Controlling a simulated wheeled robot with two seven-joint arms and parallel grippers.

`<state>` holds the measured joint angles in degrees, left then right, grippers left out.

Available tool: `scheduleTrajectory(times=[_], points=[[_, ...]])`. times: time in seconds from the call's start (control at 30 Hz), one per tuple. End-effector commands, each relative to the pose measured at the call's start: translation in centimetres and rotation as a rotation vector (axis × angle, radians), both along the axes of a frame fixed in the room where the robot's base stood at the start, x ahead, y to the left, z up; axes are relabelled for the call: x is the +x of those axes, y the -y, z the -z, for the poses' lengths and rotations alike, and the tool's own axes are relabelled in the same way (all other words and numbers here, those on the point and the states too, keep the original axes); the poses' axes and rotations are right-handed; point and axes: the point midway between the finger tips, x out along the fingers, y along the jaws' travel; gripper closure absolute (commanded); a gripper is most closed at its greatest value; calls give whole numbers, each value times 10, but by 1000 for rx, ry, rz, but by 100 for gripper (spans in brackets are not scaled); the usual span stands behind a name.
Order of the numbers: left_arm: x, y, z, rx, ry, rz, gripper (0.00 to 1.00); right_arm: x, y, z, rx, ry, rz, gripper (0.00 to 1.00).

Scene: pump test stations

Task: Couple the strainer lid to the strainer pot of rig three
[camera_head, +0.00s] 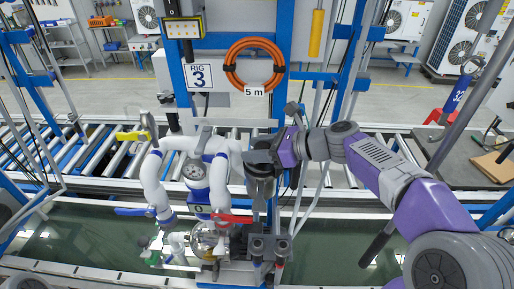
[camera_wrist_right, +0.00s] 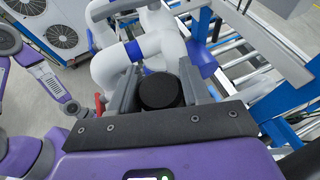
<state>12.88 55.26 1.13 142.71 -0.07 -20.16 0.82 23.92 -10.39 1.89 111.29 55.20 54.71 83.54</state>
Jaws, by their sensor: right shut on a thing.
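My right gripper (camera_head: 262,185) comes in from the right and points down beside the white pipework of rig three. In the right wrist view its two grey fingers (camera_wrist_right: 152,88) are shut on a round black piece (camera_wrist_right: 161,91), which looks like the strainer lid. Its underside is hidden. A clear round vessel (camera_head: 208,240), perhaps the strainer pot, sits low on the rig, left of and below the gripper. I cannot tell for certain that it is the pot. The held piece appears apart from it. My left gripper is not in view.
Dark fittings (camera_head: 268,248) stand below the gripper. A roller conveyor (camera_head: 345,178) runs behind.

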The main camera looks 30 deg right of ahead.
Motion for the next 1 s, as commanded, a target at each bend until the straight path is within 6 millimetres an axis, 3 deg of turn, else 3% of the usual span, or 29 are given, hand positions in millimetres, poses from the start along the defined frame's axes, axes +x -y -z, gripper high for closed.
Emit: scheduleTrajectory(times=[0.97,1.0], points=[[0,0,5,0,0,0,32,0,-1,12,0,-11,-4,75],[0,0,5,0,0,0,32,0,-1,12,0,-11,-4,48]])
